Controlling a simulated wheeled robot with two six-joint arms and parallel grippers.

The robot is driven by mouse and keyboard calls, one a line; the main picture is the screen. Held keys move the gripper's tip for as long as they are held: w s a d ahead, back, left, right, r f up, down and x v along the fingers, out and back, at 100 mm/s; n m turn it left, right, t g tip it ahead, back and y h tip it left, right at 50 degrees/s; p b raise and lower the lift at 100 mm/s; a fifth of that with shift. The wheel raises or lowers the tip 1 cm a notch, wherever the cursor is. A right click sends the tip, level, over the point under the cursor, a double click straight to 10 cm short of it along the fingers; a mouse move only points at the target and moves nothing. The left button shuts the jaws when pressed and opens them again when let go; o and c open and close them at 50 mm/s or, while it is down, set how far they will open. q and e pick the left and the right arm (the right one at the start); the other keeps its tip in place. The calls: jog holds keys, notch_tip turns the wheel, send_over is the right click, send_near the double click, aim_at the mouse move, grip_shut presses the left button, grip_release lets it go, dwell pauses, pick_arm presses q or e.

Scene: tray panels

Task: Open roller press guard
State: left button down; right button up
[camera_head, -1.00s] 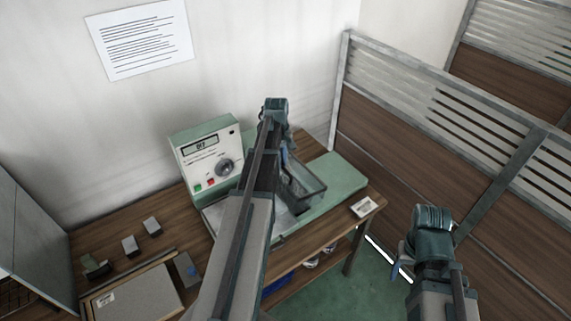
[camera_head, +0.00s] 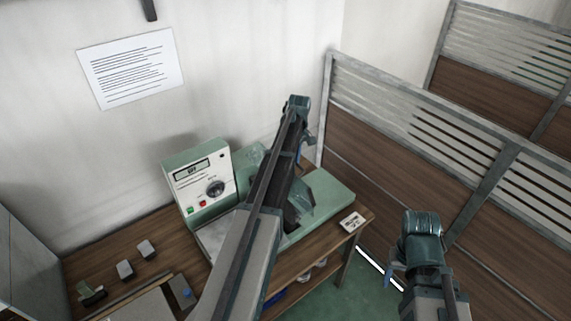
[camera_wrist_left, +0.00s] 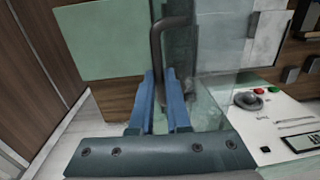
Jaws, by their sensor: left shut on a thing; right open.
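The roller press (camera_head: 330,190) is a green machine on a wooden bench, with a white-faced control box at its left. Its clear guard (camera_head: 303,196) shows partly behind my left arm and looks raised and tilted. In the left wrist view my left gripper (camera_wrist_left: 163,88) has its blue fingers shut on the guard's grey bar handle (camera_wrist_left: 157,45). In the head view the left gripper (camera_head: 300,158) is above the press, its fingers partly hidden by the arm. My right gripper (camera_head: 389,272) is open, away from the press at the lower right; its fingers show only partly.
The control box (camera_head: 200,180) has a dial and red and green buttons. Small grey blocks (camera_head: 125,270) lie on the bench at the left. A small white card (camera_head: 352,221) lies near the bench's right end. A slatted partition (camera_head: 400,160) stands to the right.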

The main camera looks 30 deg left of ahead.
pick_arm(q)
jog(key=w+d+f+b, duration=0.2)
jog(key=w, duration=0.2)
jog(key=w+d+f+g+b, duration=0.1)
jog(key=w+f+b, duration=0.1)
jog(key=w, duration=0.3)
jog(key=shift+w+d+f+y+b, duration=0.2)
jog(key=shift+w+d+y+b, duration=0.1)
jog(key=shift+d+b, duration=0.1)
dwell(0.4)
jog(key=c, duration=1.3)
grip_release()
jog(key=shift+c, duration=0.2)
jog(key=o, duration=0.5)
jog(key=shift+w+f, duration=0.2)
jog(key=shift+c, duration=0.2)
jog(key=shift+s, duration=0.15)
jog(key=shift+r, duration=0.15)
